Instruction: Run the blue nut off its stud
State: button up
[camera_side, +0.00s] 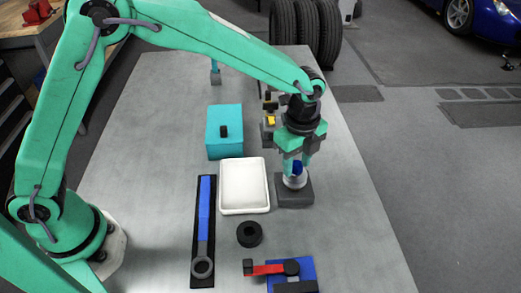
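The blue nut (297,167) is at the top of a pale metallic round hub (294,182), which stands on a dark grey block (295,197) right of the table's middle. My gripper (298,164) points straight down over it, with one teal finger on each side of the nut. The fingers are very close to the nut, but I cannot tell whether they press on it. The stud itself is hidden by the nut and fingers.
An empty white tray (244,212) is just left of the block. Nearby are a teal box (225,152), a blue-handled wrench (204,215) on a black strip, a black ring (249,234) and a blue-and-red fixture (306,268). The table right of the block is clear.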

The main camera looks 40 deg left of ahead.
jog(key=m, duration=0.6)
jog(key=shift+c, duration=0.4)
grip_shut()
